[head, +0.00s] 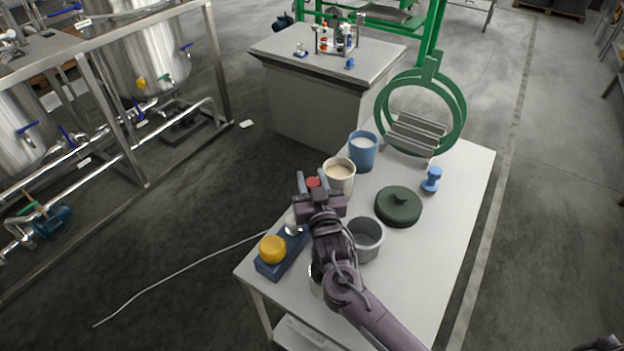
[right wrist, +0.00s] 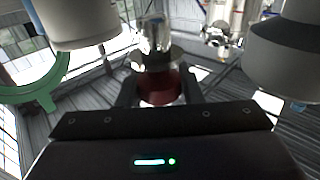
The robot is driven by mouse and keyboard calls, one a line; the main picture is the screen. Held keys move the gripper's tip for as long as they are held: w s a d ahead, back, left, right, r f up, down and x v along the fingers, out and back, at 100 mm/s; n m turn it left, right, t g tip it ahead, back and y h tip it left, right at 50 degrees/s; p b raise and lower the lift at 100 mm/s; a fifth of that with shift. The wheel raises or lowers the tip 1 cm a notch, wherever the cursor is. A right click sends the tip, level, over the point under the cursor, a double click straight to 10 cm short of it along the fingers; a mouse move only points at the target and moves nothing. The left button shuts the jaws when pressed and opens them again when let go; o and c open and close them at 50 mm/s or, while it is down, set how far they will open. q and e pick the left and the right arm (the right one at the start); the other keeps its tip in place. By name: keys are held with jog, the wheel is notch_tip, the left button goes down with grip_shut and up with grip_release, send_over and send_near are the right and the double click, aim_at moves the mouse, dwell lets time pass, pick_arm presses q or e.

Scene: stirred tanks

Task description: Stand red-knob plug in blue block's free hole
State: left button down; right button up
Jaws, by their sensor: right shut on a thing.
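My right gripper (head: 313,187) is shut on the red knob (head: 313,182) of the plug. In the right wrist view the red knob (right wrist: 160,86) sits between the two fingers, with the plug's shiny metal part (right wrist: 153,40) beyond it. The blue block (head: 268,270) lies at the table's left front edge, below and left of the gripper in the head view. A yellow knob (head: 272,249) stands on its near end. A shiny rounded metal piece (head: 292,228) shows at its far end. The free hole is not visible. My left gripper is not in view.
A cream cup (head: 340,186) and a blue cup (head: 362,160) stand just beyond the gripper. A grey pot (head: 368,250) is right beside my arm.

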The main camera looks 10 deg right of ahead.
jog(key=shift+f+b, duration=0.7)
jog(key=shift+f, duration=0.3)
jog(key=shift+s+f, duration=0.1)
